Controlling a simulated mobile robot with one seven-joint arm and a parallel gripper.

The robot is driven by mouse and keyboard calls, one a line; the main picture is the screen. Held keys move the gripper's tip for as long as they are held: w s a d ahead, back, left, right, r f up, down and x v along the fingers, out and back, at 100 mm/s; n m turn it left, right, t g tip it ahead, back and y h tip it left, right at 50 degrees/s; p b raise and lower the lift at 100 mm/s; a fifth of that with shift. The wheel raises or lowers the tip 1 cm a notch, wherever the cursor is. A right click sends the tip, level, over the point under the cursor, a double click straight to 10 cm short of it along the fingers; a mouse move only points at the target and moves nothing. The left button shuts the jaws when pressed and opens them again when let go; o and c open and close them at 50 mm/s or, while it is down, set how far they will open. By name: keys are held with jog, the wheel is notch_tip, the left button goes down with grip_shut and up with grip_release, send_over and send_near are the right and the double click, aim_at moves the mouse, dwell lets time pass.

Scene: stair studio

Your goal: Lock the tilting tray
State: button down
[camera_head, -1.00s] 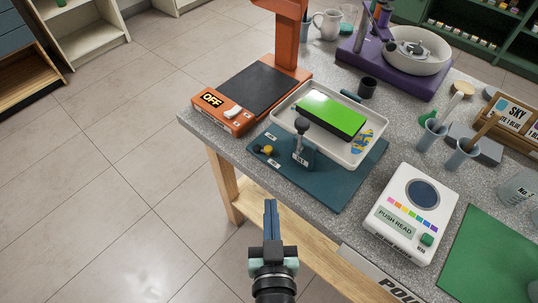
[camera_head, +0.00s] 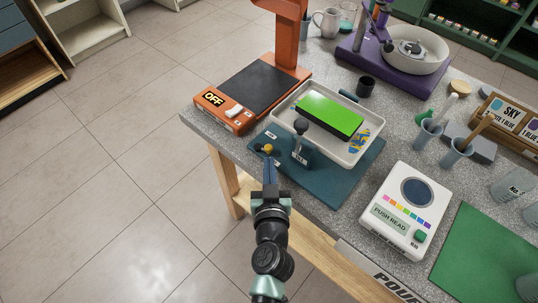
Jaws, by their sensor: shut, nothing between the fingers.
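The tilting tray (camera_head: 343,154) is a white shallow tray on a dark teal base plate (camera_head: 330,184), with a bright green block (camera_head: 328,114) and a blue-and-yellow item (camera_head: 359,141) in it. A lever with a dark round knob (camera_head: 301,125) stands upright on a teal block (camera_head: 302,154) at the tray's front left. A small yellow-and-black knob (camera_head: 267,148) sits on the plate's left part. My gripper (camera_head: 270,164) is shut and empty, its tips just in front of the yellow knob. I cannot tell whether they touch it.
An orange machine (camera_head: 226,112) with an "OFF" display stands left of the tray. A white "PUSH READ" device (camera_head: 408,207) and a green mat (camera_head: 491,257) lie to the right. A small black cup (camera_head: 365,88) stands behind the tray. Floor is open at left.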

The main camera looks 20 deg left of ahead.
aim_at(277, 161)
jog(key=shift+x, duration=1.3)
jog(key=shift+w+d+b, duration=0.3)
jog(key=shift+w+b, duration=0.1)
jog(key=shift+b, duration=0.25)
jog(key=shift+w+d+f+b, duration=0.15)
jog(key=shift+w+d+b, duration=0.2)
jog(key=shift+w+b, duration=0.6)
jog(key=shift+w+d+b, duration=0.1)
jog(key=shift+w+b, duration=0.7)
jog(key=shift+b, duration=0.85)
jog(key=b+v, duration=0.1)
jog(key=v, duration=1.2)
jog(key=shift+d, duration=0.1)
